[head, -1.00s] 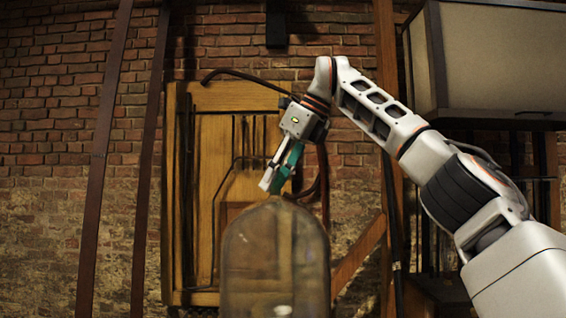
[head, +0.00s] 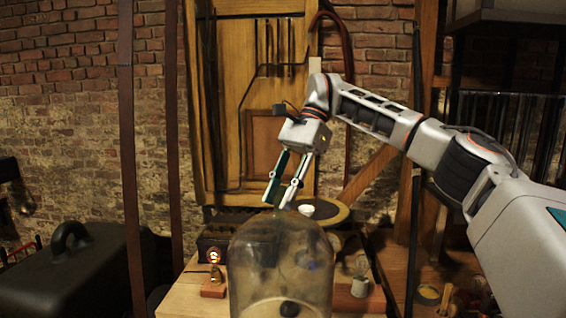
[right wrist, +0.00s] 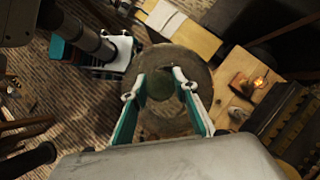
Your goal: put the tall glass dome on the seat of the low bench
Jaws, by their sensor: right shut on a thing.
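The tall glass dome (head: 282,265) is clear, with a rounded top, and stands upright at the bottom centre of the head view. Its lower end is cut off by the frame. The right wrist view shows the dome from above as a round, see-through shape (right wrist: 180,120). My right gripper (head: 279,207) points down at the dome's top, its teal-lined fingers shut on the dome. The fingers also show on either side of the dome's top in the right wrist view (right wrist: 165,82). The low bench cannot be made out for certain. My left gripper is out of view.
Behind the dome is a wooden table (head: 190,298) with a small lamp (head: 213,275), a bulb on a base (head: 360,278) and a round disc with a white cup (head: 322,208). A black case (head: 70,265) is at the left. A wooden cabinet (head: 230,100) hangs on the brick wall.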

